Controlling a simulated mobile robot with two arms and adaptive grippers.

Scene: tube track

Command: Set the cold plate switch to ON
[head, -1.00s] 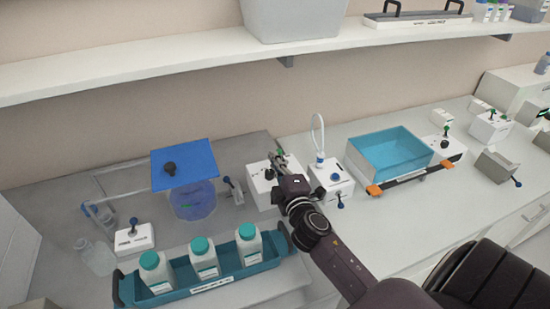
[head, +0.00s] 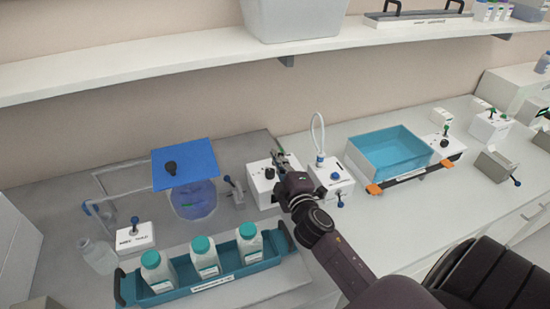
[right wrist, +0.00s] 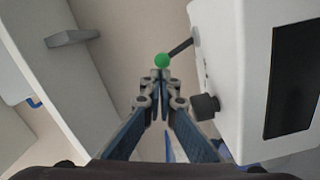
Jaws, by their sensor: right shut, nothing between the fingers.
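My right gripper (head: 283,160) is shut and empty at a white switch box (head: 261,185) on the bench. In the right wrist view the closed fingertips (right wrist: 161,77) are beside the green ball tip (right wrist: 162,60) of a dark lever (right wrist: 181,48). The lever sticks out from the side of the white box (right wrist: 225,70). The ball appears just beyond the fingertips; I cannot tell whether they touch. A black knob (right wrist: 206,106) and a dark panel (right wrist: 293,80) are also on this box. Its label is not readable, and in the head view the gripper partly hides the lever. My left gripper is not in view.
A second white box (head: 333,180) with a looped tube stands close to the right. A blue-lidded vessel (head: 183,165) is to the left, and a teal bottle tray (head: 215,277) is in front. A blue bath (head: 390,152) stands farther right. The shelf (head: 180,73) runs above.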

